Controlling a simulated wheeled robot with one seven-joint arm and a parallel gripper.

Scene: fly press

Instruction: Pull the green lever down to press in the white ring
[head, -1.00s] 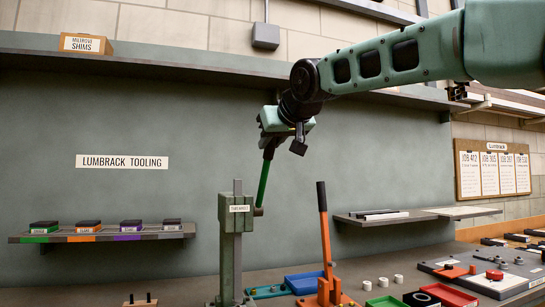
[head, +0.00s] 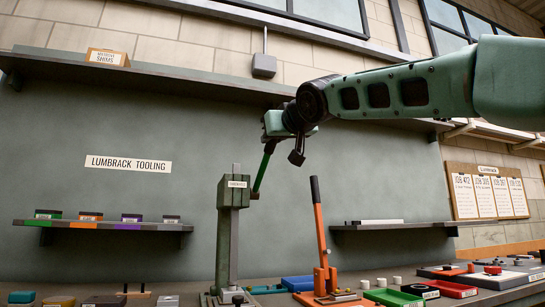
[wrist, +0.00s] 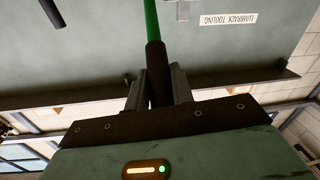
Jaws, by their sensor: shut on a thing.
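The green lever (head: 263,171) rises from the right side of the head of the grey-green press (head: 231,195) and leans up to the right. Its dark grip (wrist: 156,62) lies between the two fingers of my gripper (wrist: 157,88) in the wrist view, and the fingers are shut on it. In the head view my gripper (head: 270,140) is at the lever's top end, well above the press head. Several small white rings (head: 381,282) stand on the bench to the right. I cannot make out a ring in the press, whose base is small in view.
A second press with an orange lever (head: 319,235) stands right of the green one. Blue (head: 299,283), green (head: 393,298) and red (head: 452,289) trays lie on the bench. A tooling shelf (head: 100,226) is at left, and a long shelf (head: 200,55) runs above.

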